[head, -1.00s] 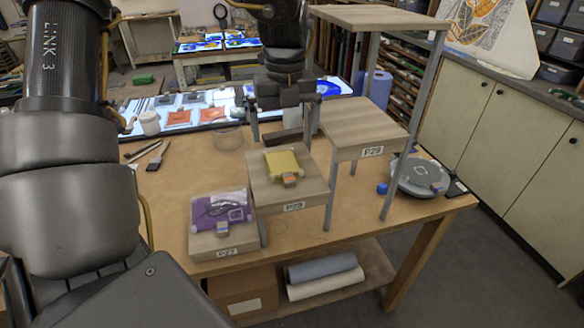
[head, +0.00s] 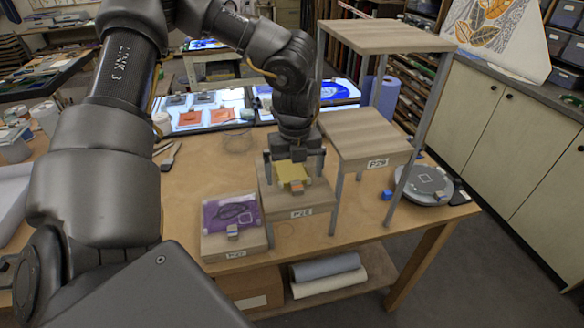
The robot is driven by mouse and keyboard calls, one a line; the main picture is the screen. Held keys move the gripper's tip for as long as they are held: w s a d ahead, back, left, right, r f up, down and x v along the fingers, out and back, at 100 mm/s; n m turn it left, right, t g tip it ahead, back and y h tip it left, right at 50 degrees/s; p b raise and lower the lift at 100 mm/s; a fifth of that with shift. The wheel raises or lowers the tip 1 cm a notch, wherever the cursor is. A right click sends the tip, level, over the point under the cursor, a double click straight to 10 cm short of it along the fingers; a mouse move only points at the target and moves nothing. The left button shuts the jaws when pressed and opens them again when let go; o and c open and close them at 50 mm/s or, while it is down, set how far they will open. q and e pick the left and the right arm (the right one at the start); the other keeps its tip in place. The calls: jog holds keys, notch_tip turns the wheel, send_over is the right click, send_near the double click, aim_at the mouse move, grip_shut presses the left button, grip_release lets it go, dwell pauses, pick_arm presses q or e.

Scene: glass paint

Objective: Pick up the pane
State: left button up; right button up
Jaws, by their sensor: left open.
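A yellow pane (head: 291,172) with a small orange-and-grey block at its front lies on the middle wooden stand, labelled P28 (head: 302,203). My left gripper (head: 294,168) is pointing down over this stand. Its fingers are apart, one on each side of the yellow pane, and part of the pane is hidden behind the gripper. I cannot tell whether the fingers touch it. A purple pane (head: 229,214) with a dark pattern lies on the lower stand P27 (head: 236,250), left of the gripper. My right gripper is not in view.
The taller stand P29 (head: 372,141), with metal legs and a top shelf (head: 385,37), stands close right of the gripper. A lit panel (head: 215,112) with several panes lies behind.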

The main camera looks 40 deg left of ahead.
pick_arm(q)
jog(key=shift+f, duration=0.6)
jog(key=shift+s, duration=0.1)
jog(key=shift+c, duration=0.6)
jog(key=c, duration=0.9)
jog(key=shift+r, duration=0.1)
